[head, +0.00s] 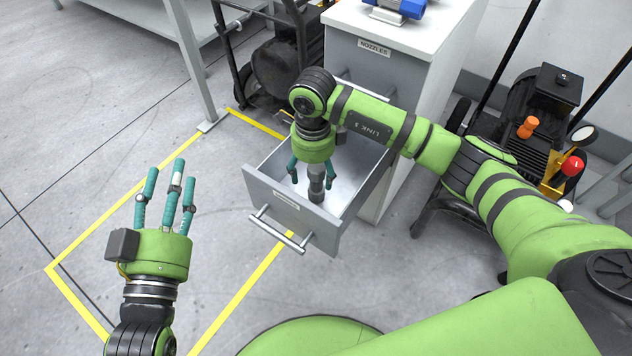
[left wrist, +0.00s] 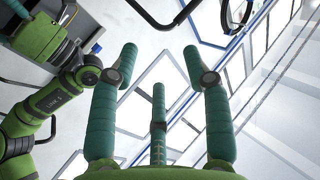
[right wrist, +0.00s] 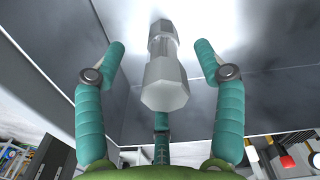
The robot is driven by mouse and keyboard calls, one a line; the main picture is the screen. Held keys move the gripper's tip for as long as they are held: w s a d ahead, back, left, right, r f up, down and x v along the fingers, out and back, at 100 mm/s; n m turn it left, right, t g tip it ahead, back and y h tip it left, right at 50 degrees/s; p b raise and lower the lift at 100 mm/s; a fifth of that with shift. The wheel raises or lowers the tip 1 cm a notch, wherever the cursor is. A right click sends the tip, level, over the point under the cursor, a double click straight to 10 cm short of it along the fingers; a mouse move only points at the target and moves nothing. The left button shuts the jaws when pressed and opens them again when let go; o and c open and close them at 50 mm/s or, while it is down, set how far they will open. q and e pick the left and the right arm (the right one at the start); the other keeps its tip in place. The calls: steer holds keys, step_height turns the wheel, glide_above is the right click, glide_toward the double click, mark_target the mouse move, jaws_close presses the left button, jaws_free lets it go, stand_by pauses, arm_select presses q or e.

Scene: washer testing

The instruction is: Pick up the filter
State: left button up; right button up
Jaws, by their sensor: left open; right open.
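The filter looks like a grey metal cylinder with hexagonal ends; it stands in the open drawer (head: 345,165) in the head view, where I see the filter (head: 317,186) just below my right gripper (head: 308,178). In the right wrist view the filter (right wrist: 165,75) lies between the open teal fingers, with no finger visibly closed on it. My right gripper is open and reaches down into the drawer. My left gripper (head: 168,190) is open and empty, fingers pointing up, left of the drawer over the floor.
The drawer belongs to a grey cabinet (head: 375,70) labelled NOZZLES, with a blue device (head: 398,8) on top. A black wheeled machine (head: 545,110) stands right of the cabinet.

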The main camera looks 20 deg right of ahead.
mark_target(317, 184)
steer(key=f, duration=0.1)
steer(key=f+b, duration=0.1)
steer(key=f, duration=0.3)
steer(key=shift+s+d+b, duration=0.2)
steer(key=shift+d+b, duration=0.15)
steer(key=shift+b, duration=0.05)
arm_select(q)
steer(key=s+d+r+m+t+h, duration=0.1)
steer(key=s+r+t+h, duration=0.3)
steer(key=r, duration=0.6)
steer(key=shift+s+d+m+t+h, duration=0.4)
steer(key=shift+s+m+t, duration=0.15)
steer(key=shift+s, duration=0.2)
arm_select(e)
steer(key=shift+f, duration=0.15)
arm_select(q)
steer(key=shift+f, duration=0.1)
arm_select(e)
steer(key=c, duration=1.3)
